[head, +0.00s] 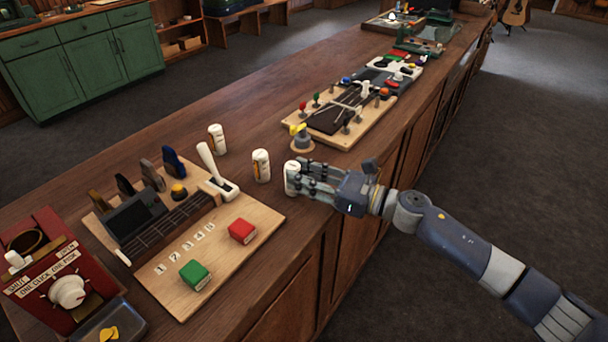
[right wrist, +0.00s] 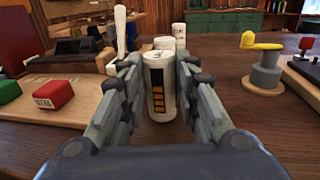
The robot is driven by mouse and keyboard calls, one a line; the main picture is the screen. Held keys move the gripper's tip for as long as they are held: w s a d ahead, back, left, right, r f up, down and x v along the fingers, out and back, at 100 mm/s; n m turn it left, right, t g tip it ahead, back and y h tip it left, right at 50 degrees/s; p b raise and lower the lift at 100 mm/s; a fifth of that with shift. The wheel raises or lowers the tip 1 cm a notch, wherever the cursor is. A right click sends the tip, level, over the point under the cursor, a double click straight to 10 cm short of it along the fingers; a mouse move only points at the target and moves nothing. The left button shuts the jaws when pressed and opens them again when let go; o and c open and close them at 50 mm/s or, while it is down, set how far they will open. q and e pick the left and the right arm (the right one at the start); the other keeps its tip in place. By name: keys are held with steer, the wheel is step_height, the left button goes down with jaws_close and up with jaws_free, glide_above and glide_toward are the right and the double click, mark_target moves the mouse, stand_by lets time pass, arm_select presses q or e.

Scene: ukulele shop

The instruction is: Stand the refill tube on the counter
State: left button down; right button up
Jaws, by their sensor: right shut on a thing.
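A white refill tube (head: 291,180) with a black and orange label is between the fingers of my right gripper (head: 298,180), near the counter's front edge. In the right wrist view the tube (right wrist: 160,88) is upright, with my right gripper's fingers (right wrist: 160,100) shut on its two sides. Its base is at or just above the wooden counter (head: 330,210); I cannot tell if it touches. Two similar white tubes stand on the counter to its left, a nearer one (head: 261,166) and a farther one (head: 217,139). My left gripper is not in view.
A wooden board (head: 180,285) with a white lever, a red block (head: 243,231) and a green block (head: 195,274) lies left of the tube. A yellow-topped grey knob (head: 301,139) and another board (head: 325,137) are beyond. A red box (head: 60,265) stands at the lower left.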

steer(key=shift+f+b, duration=0.25)
steer(key=shift+b, duration=0.05)
steer(key=o, duration=1)
steer(key=shift+o, duration=0.2)
steer(key=shift+r, duration=0.1)
